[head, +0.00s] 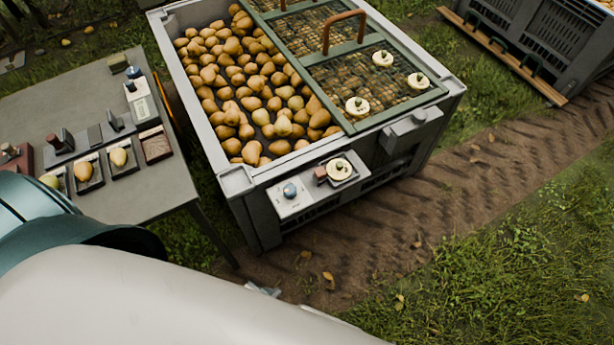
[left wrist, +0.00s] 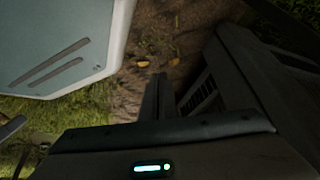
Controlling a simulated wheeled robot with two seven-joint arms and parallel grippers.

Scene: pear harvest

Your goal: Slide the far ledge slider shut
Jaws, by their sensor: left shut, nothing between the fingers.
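A grey ledge (head: 312,190) runs along the near side of the big pear crate. It carries a pale plate with a blue knob (head: 290,190), a small reddish-brown block (head: 320,173) and a cream round disc (head: 340,169) on a dark holder. A grey box-shaped fitting (head: 412,124) sits farther right on the same side. I cannot tell which piece is the far slider or how far it stands open. My left gripper shows in the left wrist view (left wrist: 158,95), shut and empty, pointing past the crate's dark slatted side. My white arm hides most of it in the head view.
The pear crate (head: 165,60) has a green-framed mesh lid (head: 345,52) with brown handles. A grey table (head: 150,205) with small devices and pears stands left. Another dark crate (head: 555,45) is at the upper right. A muddy track (head: 480,165) and grass lie clear at right.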

